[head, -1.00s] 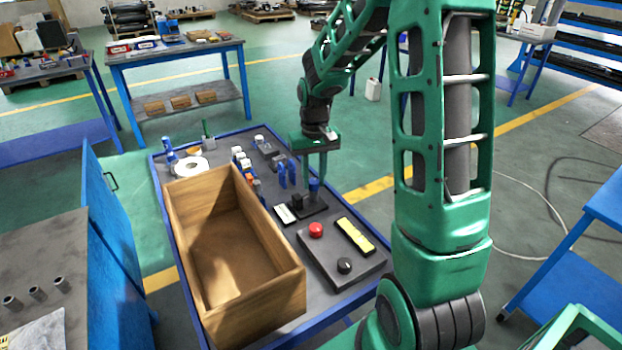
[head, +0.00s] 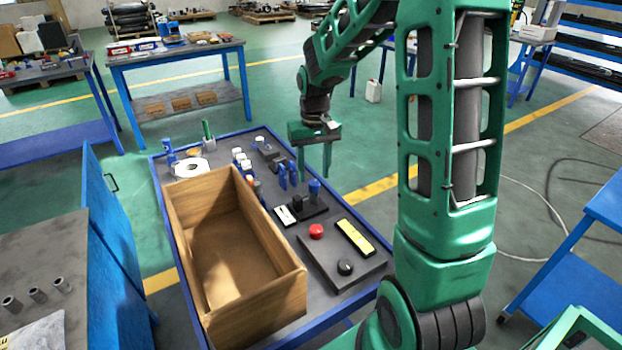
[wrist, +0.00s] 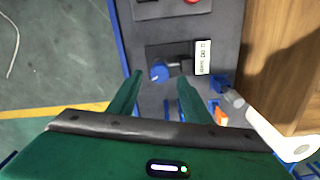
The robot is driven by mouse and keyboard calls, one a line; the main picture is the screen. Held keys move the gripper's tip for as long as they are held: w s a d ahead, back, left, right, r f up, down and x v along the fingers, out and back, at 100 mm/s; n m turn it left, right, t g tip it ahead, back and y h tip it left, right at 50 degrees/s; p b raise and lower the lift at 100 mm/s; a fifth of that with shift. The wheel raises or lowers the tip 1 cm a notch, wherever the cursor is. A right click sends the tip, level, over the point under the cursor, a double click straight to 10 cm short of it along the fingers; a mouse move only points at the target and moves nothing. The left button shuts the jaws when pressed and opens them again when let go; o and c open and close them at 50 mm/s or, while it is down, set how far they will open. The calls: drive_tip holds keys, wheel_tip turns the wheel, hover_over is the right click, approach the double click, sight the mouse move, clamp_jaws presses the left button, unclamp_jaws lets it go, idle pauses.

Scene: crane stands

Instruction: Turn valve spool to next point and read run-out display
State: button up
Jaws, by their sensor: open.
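A valve spool with a blue end (head: 314,190) sits in a dark fixture (head: 312,210) near the tray table's right edge. In the wrist view, the blue end (wrist: 159,70) shows beyond and between my fingertips. A small white display (head: 285,215) stands at the fixture's left end; in the wrist view it is a white panel with dark figures (wrist: 203,57), too small to read. My gripper (head: 314,177) is open and empty above the blue end, its fingers pointing down and apart from it. Any point marks on the spool are too small to see.
An open wooden box (head: 185,240) fills the table's left side. A panel with a red button (head: 316,231), a black knob (head: 345,267) and a yellow strip (head: 355,238) lies nearer. Blue upright parts (head: 283,175) stand just left of my gripper.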

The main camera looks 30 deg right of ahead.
sight(315, 182)
wheel_tip(315, 182, up, 8)
drive_tip(key=shift+f, duration=0.15)
idle(0.6)
drive_tip(key=s+d+m, duration=0.2)
drive_tip(key=s+m, duration=0.1)
drive_tip(key=s, duration=2.6)
drive_tip(key=shift+s, duration=0.35)
drive_tip(key=shift+d, duration=0.1)
